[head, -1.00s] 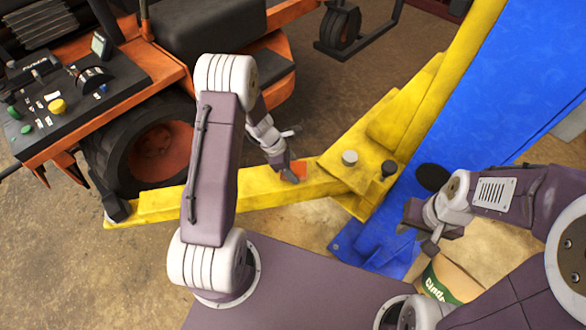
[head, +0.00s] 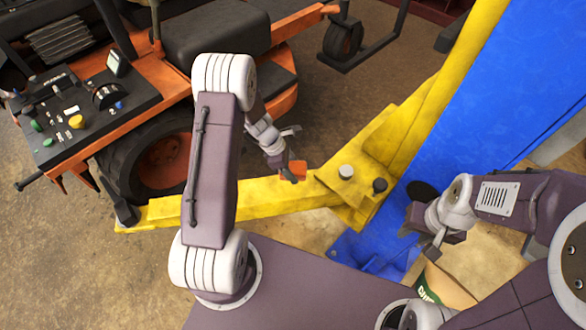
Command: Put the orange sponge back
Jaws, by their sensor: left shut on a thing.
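The orange sponge (head: 294,171) is a small block at the yellow lift arm (head: 270,197). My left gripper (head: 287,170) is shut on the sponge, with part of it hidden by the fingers. I cannot tell whether the sponge touches the lift arm or hangs just above it. My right gripper (head: 420,245) is at the right, in front of the blue lift post, away from the sponge. Its fingers are seen at an angle, and nothing shows between them.
The orange mower (head: 165,60) with its black wheel stands behind the lift arm. The blue post (head: 480,120) rises at the right. A container with a green label (head: 425,290) is partly hidden below my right gripper.

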